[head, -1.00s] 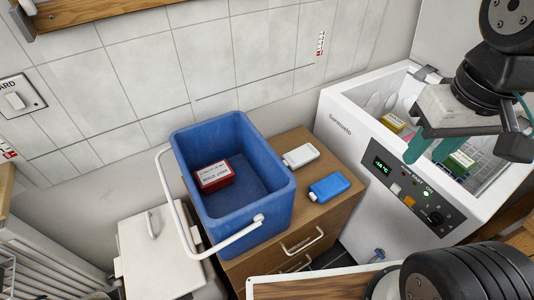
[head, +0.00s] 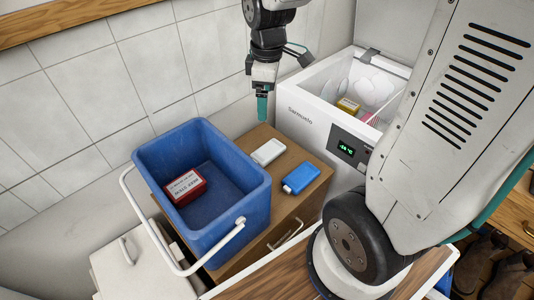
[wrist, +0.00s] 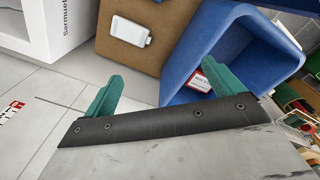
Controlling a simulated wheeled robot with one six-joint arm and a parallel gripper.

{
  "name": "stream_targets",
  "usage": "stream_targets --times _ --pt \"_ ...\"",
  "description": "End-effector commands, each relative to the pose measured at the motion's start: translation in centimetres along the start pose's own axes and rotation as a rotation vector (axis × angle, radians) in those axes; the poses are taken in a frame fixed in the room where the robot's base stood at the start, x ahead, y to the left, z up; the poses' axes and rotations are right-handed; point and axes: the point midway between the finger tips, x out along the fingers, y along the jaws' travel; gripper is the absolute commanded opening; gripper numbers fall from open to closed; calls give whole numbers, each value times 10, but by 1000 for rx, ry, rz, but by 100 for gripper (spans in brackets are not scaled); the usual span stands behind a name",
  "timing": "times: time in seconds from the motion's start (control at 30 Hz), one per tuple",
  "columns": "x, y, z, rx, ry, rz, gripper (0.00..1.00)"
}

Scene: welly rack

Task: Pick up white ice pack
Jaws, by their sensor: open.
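The white ice pack (head: 268,152) lies flat on the wooden cabinet top, between the blue bin and the white freezer. It also shows in the wrist view (wrist: 133,31), upper middle, beyond my fingers. My gripper (head: 262,108) is above the back of the cabinet, up and slightly left of the white ice pack in the head view. In the wrist view my gripper (wrist: 160,90) has its two green fingers wide apart with nothing between them. The white ice pack is untouched.
A blue ice pack (head: 301,178) lies beside the white one. The open freezer (head: 318,112) on the right holds a yellow box (head: 348,105). The tiled wall is close behind.

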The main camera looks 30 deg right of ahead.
Motion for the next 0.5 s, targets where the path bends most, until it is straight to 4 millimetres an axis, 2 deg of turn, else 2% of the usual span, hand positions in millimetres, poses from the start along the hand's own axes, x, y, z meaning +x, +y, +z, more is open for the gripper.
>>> stream_targets --times 0.03,0.23,0.4,0.5 --pt "22 16 -4 -75 -10 -14 93" --pt "109 70 -14 -413 -16 -36 93" --pt "186 99 -13 -673 -14 -52 93" --pt "221 109 -10 -788 -11 -58 93"
